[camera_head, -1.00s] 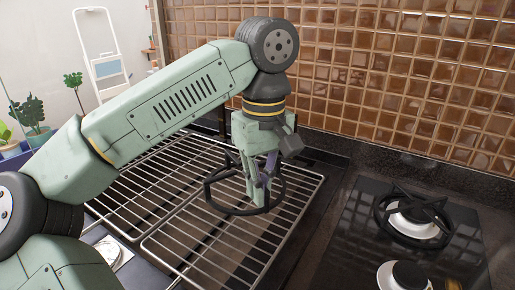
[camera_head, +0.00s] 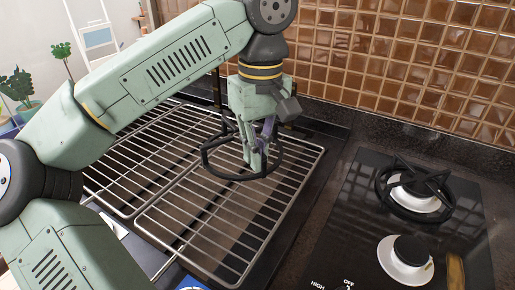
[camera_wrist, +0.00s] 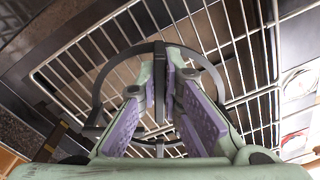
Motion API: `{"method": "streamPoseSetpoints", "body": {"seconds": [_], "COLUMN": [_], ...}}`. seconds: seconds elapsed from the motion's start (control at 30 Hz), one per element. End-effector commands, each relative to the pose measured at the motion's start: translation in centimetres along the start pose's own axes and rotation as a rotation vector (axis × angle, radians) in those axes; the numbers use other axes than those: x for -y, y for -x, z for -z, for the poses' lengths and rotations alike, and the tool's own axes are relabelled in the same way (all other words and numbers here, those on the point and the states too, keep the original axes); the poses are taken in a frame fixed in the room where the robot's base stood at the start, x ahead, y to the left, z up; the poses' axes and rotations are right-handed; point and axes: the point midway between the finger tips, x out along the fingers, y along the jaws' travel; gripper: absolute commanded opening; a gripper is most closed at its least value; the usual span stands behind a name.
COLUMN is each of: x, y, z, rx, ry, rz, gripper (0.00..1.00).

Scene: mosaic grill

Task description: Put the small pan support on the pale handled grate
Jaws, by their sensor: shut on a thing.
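The small pan support (camera_head: 235,177) is a black ring with inward prongs. My gripper (camera_head: 256,165) is shut on one of its bars and holds it over the right part of the pale wire grating. In the wrist view the pan support (camera_wrist: 98,95) lies between and beyond my purple-padded fingers (camera_wrist: 160,110). The pale grate (camera_head: 165,238) is a silver wire rack under it, with another rack section (camera_head: 120,208) to its left. I cannot tell whether the pan support touches the wires or hangs just above them. No separate handle is clear.
A black glass hob (camera_head: 345,215) stands to the right, with a black pan support (camera_head: 382,200) on its rear burner and a bare front burner (camera_head: 400,268). A brown tiled wall (camera_head: 400,70) closes the back. The grate's front part is clear.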

Motion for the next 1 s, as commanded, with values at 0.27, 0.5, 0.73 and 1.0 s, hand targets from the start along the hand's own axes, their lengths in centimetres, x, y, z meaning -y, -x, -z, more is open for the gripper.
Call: {"method": "streamPoseSetpoints", "body": {"seconds": [0.27, 0.5, 0.73, 1.0], "x": [-0.1, -0.1, -0.2, -0.2], "y": [-2.2, -3.9, -5.5, -6.8], "z": [0.0, 0.0, 0.0, 0.0], "rx": [-0.001, -0.001, 0.000, -0.001], "ry": [-0.001, -0.001, -0.001, -0.001], "rz": [-0.001, -0.001, -0.001, 0.000], "gripper": [0.00, 0.00, 0.00, 0.00]}}
